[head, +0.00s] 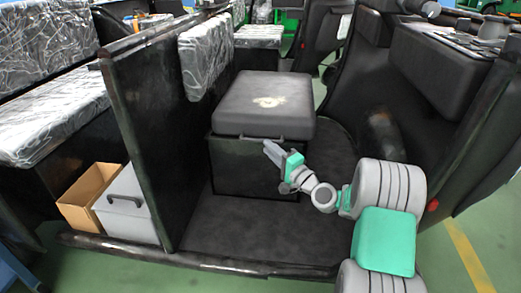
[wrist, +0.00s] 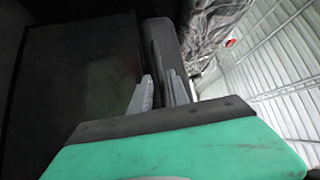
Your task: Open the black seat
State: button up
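The black seat (head: 264,104) is a thick padded cushion with a worn pale patch on top. It lies flat, closed on its black box base (head: 245,165). My gripper (head: 268,147) is at the front of the base, just below the seat's front edge, right of the middle. In the wrist view the seat's edge (wrist: 160,35) runs upright beyond my gripper (wrist: 161,76), with the dark base front (wrist: 85,70) to its left. The grey fingers stand apart with a gap and nothing visibly held. I cannot tell whether a fingertip touches the seat.
A tall black partition (head: 150,130) stands left of the seat. Left of it are a cardboard box (head: 78,200) and a grey lidded box (head: 127,205). A black console (head: 440,65) rises at the right. The dark floor (head: 255,232) before the seat is clear.

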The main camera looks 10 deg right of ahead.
aim_at(260, 141)
jog(key=b+x, duration=0.1)
jog(key=x, duration=0.3)
jog(key=shift+w+a, duration=0.25)
jog(key=shift+w, duration=0.1)
jog(key=shift+w+a+r, duration=0.1)
jog(key=shift+w+a, duration=0.05)
jog(key=shift+w, duration=0.2)
grip_shut()
dwell(0.8)
